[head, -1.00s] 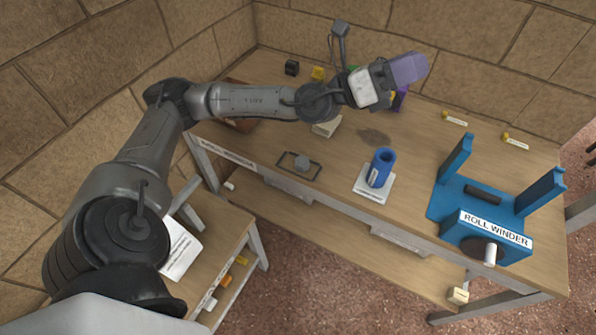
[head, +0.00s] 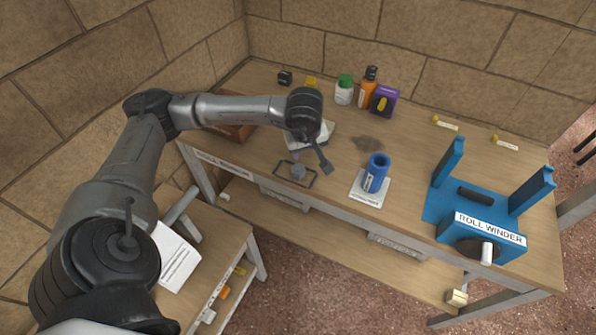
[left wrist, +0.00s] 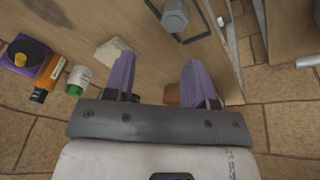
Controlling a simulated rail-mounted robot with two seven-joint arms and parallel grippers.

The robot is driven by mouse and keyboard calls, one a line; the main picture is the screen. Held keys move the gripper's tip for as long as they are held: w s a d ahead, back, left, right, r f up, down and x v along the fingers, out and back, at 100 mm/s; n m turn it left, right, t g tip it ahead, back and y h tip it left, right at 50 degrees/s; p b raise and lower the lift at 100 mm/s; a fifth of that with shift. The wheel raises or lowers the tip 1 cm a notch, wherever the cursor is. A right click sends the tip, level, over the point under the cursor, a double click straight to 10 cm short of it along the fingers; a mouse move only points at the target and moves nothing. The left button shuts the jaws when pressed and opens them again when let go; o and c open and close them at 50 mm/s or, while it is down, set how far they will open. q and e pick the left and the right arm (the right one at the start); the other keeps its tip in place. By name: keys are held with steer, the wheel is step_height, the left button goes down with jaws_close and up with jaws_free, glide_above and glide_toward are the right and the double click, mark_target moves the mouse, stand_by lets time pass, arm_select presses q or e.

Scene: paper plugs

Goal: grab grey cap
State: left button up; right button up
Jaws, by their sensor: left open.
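The grey cap (head: 298,172) stands in a dark wire-frame holder (head: 280,181) near the table's front edge, left of the blue cylinder. In the left wrist view the cap (left wrist: 174,15) shows at the top, beyond and roughly between my fingertips. My left gripper (left wrist: 158,72) is open, with two purple fingers apart and nothing between them. My right gripper is not in view.
A blue cylinder (head: 376,170) stands on a white labelled card right of the holder. Bottles, including an orange one (head: 367,92), and a purple box (head: 384,102) stand at the back. The table between cylinder and winder is clear.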

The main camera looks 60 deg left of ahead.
arm_select(q)
steer(key=s, duration=0.1)
steer(key=m+b, duration=0.2)
glide_toward(298, 169)
steer(key=shift+g+y, duration=0.3)
steer(key=x, duration=0.5)
steer(key=shift+w+d, duration=0.25)
steer(key=shift+w, duration=0.15)
steer(key=shift+b+x, duration=0.8)
steer(key=shift+x, duration=1.8)
steer(key=shift+s, duration=0.1)
steer(key=shift+c, duration=0.5)
steer(key=c, duration=0.5)
